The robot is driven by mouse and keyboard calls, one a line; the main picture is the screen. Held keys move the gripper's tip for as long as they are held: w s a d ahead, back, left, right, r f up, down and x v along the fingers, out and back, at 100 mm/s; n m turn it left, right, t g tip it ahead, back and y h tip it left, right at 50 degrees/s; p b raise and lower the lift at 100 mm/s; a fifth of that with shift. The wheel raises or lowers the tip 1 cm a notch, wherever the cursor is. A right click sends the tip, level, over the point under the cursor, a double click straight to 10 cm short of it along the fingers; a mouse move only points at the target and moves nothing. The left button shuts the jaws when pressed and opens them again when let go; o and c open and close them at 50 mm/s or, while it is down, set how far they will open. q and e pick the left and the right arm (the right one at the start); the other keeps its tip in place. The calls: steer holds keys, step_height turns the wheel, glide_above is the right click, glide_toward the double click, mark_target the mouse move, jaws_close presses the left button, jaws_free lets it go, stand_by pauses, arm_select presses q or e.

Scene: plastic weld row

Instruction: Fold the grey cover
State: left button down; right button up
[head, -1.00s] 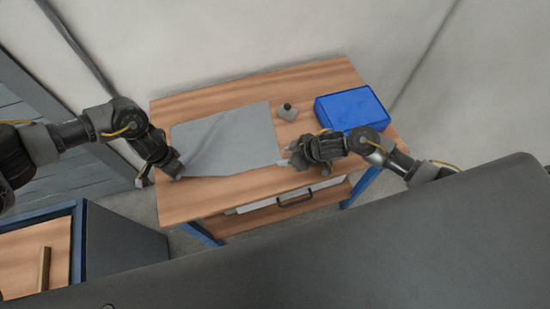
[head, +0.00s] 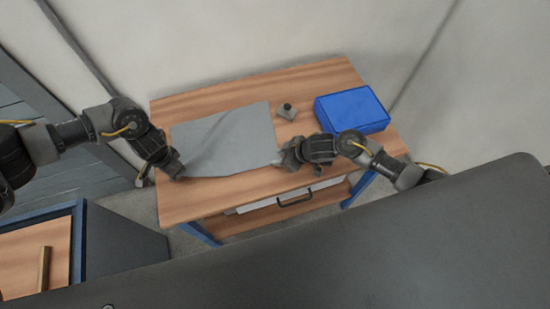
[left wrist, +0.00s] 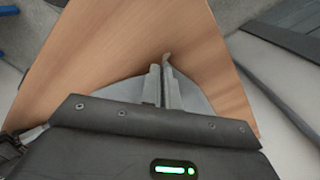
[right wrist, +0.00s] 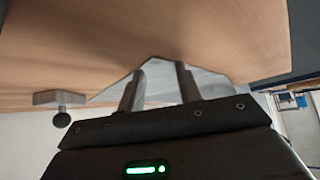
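The grey cover (head: 232,138) lies on the wooden table, mostly flat, with a slanting crease toward its near left corner. My left gripper (head: 178,173) is at that near left corner. In the left wrist view its fingers (left wrist: 163,68) are close together, with a small bit of cover showing at their tips. My right gripper (head: 279,164) is at the near right corner. In the right wrist view its fingers (right wrist: 160,66) are apart, and a corner of the cover (right wrist: 160,88) lies between them.
A blue case (head: 352,108) sits at the table's right. A small grey block with a black knob (head: 287,112) stands between it and the cover. The wooden table top (head: 205,99) is clear behind the cover.

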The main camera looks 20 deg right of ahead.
steer(key=shift+s+f, duration=0.15)
jaws_close()
steer(key=shift+r, duration=2.55)
